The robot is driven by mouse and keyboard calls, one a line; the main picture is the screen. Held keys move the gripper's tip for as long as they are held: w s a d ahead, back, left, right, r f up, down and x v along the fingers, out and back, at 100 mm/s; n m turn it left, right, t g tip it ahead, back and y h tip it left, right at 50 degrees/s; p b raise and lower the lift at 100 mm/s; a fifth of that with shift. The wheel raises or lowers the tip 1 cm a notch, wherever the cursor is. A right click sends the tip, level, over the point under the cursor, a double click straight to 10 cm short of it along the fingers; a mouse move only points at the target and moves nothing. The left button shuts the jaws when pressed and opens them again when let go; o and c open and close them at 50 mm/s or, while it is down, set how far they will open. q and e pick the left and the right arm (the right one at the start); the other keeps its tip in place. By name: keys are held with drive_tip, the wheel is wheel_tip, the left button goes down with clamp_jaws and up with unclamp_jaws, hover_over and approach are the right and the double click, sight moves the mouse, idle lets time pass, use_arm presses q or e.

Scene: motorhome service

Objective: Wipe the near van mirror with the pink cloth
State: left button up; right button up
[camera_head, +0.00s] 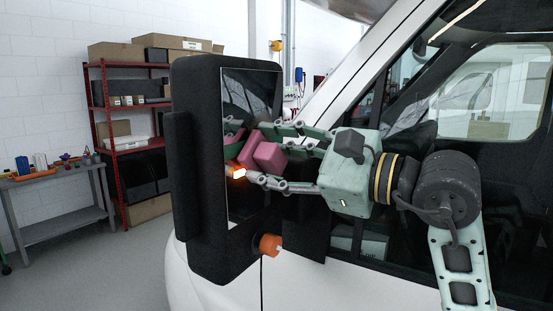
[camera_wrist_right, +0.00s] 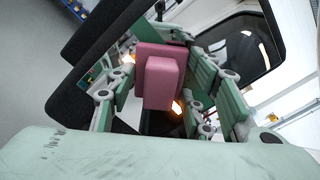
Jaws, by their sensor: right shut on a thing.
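The near van mirror has a tall black housing (camera_head: 195,210) and a glass face (camera_head: 250,90) turned to the right. The glass also shows in the right wrist view (camera_wrist_right: 240,45). My right gripper (camera_head: 272,157) comes in from the right, its fingers shut on the pink cloth (camera_head: 270,157). The cloth looks like a thick pad with a smaller block on it, between the fingers in the wrist view (camera_wrist_right: 160,84). It is in front of the glass's middle, and its reflection shows there. I cannot tell whether it touches the glass. My left gripper is out of view.
The white van body and its dark side window (camera_head: 500,100) are behind my right arm. An orange part (camera_head: 268,245) sits below the mirror. A red shelf with boxes (camera_head: 125,150) and a grey bench (camera_head: 65,203) stand at the left. Open floor lies between them and the van.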

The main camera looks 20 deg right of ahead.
drive_tip(key=shift+w+a, duration=0.3)
drive_tip(key=shift+d, duration=0.1)
